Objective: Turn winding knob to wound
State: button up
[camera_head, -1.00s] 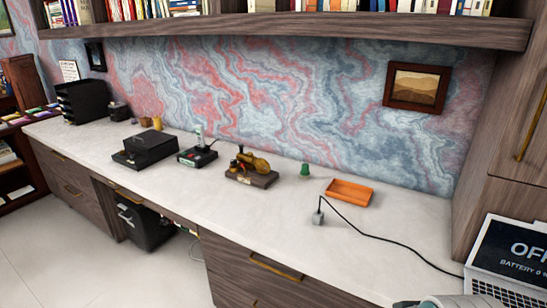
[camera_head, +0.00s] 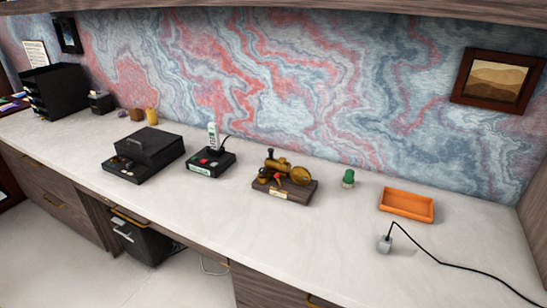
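A small brass machine on a dark wooden base (camera_head: 298,191) stands on the white desktop (camera_head: 345,240), right of the middle of the view. It has a brass cylinder body, a round brass wheel (camera_head: 301,175) at its right and a small orange-red part (camera_head: 279,178) at its front. A pale plate (camera_head: 277,191) is on the front of the base. I cannot tell which part is the winding knob, or read any wound marking. My gripper is not in view.
The desktop in front of the machine is clear.

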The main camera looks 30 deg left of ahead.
aim_at(262, 171)
jog(key=i+j+z, duration=0.15)
jog(key=j, duration=0.95)
jog(key=j+z, duration=0.15)
jog(key=j, duration=0.9)
jog(key=i+j, duration=0.1)
jog(key=j, duration=1.65)
